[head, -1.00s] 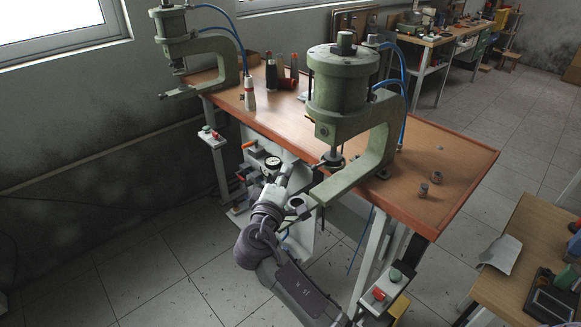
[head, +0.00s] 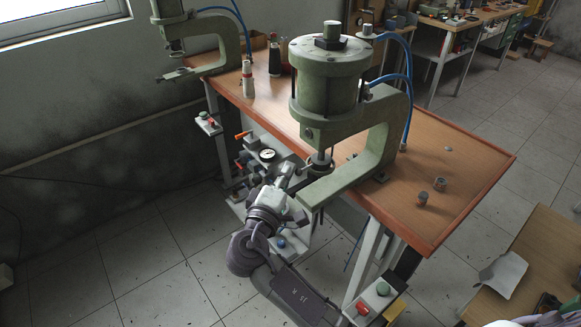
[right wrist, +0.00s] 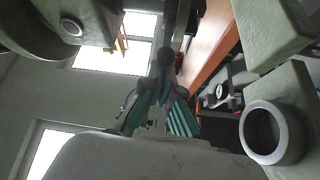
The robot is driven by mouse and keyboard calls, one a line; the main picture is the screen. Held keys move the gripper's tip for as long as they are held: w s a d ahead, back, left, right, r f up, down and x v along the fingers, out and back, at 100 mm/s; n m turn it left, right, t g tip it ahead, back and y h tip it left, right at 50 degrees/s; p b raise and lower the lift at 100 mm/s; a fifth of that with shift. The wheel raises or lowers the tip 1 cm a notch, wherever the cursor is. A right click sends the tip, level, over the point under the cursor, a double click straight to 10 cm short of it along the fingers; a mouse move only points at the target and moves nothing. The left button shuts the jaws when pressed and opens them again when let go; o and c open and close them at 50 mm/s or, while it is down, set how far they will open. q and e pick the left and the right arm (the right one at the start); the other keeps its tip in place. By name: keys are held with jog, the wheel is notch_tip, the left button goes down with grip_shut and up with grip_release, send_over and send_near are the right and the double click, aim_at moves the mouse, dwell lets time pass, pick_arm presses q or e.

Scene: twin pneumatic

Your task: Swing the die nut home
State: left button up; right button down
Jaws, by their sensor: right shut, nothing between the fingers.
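The near green press (head: 326,85) stands on the wooden bench, with its ram over a round metal collar (head: 320,165) at the end of its lower arm. I cannot tell for sure whether this collar is the die nut. My right gripper (head: 287,176) is just left of the lower arm, shut and empty, its tips small and partly hidden. In the right wrist view its teal-padded fingers (right wrist: 160,103) are close together, below a dark rod with a rounded end (right wrist: 168,55). A grey metal ring (right wrist: 272,133) on a green casting is to their right. My left gripper is out of view.
A second green press (head: 210,45) is at the bench's far end. A pressure gauge (head: 268,155) and valve levers sit left of my gripper. Another table (head: 540,250) is at lower right.

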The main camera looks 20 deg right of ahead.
jog(key=shift+a, duration=0.15)
jog(key=shift+s+r, duration=0.1)
jog(key=shift+s+n+t+y, duration=0.3)
jog(key=shift+n+t+y, duration=0.1)
jog(key=shift+t+y, duration=0.2)
jog(key=shift+s+d+n+t+y+p, duration=0.3)
jog(key=shift+s+n+t+y+p, duration=0.15)
jog(key=shift+n+y, duration=0.2)
jog(key=n+y, duration=0.1)
jog(key=s+d+n+t+y, duration=0.1)
jog(key=y, duration=0.1)
jog(key=shift+s+y+p, duration=0.25)
jog(key=shift+s+p, duration=0.05)
jog(key=shift+p, duration=0.1)
jog(key=n+y, duration=0.1)
jog(key=s+d+n+y, duration=0.1)
jog(key=y, duration=0.1)
jog(key=s+n+t+y, duration=0.1)
jog(key=y, duration=0.1)
jog(key=shift+d, duration=0.25)
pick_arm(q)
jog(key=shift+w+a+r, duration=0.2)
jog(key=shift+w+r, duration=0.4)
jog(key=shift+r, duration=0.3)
pick_arm(e)
jog(key=shift+s+d, duration=0.3)
jog(key=shift+d, duration=0.05)
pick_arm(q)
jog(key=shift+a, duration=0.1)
